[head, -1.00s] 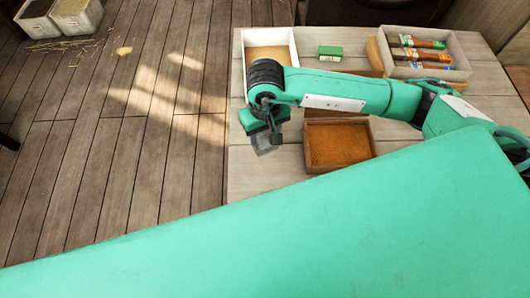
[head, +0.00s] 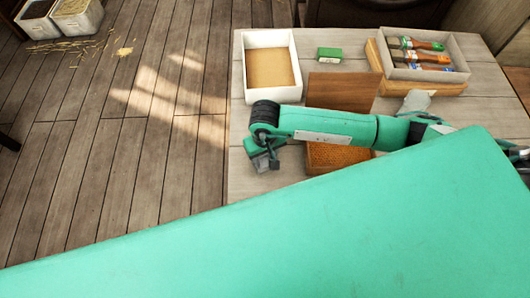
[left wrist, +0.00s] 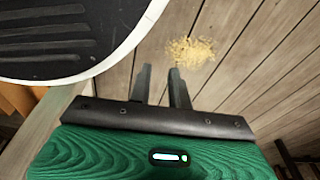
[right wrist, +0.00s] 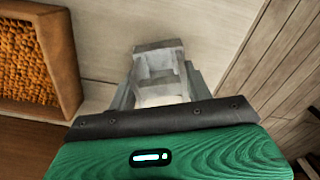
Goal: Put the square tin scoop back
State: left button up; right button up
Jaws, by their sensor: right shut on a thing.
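The tin scoop (right wrist: 160,68) is a pale grey, boxy metal piece between the fingers of my right gripper (right wrist: 160,82). In the head view my right gripper (head: 264,158) is over the left part of the table, and the small grey scoop (head: 262,164) shows there, partly hidden by the gripper. The right gripper is shut on the scoop, left of a brown box with a honeycomb-like inside (head: 330,156). My left gripper (left wrist: 160,68) is empty above the floor, its fingers a little apart; it does not show in the head view.
On the table stand an open white box (head: 248,78), a small green block (head: 329,54), a brown board (head: 342,90) and a grey tray (head: 461,73) of brushes on a wooden base. My arm partly covers the honeycomb box. Floor lies left of the table.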

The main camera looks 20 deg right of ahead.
jog(key=shift+f, duration=0.1)
jog(key=o, duration=1)
jog(key=shift+c, duration=0.2)
jog(key=shift+r, duration=0.2)
jog(key=shift+w+r, duration=0.1)
jog(key=shift+r, duration=0.7)
pick_arm(q)
jog(key=w+r, duration=0.1)
jog(key=w+d+r+b, duration=0.1)
jog(key=r, duration=0.1)
jog(key=shift+w, duration=0.1)
pick_arm(e)
notch_tip(320, 180, up, 10)
jog(key=shift+r, duration=0.15)
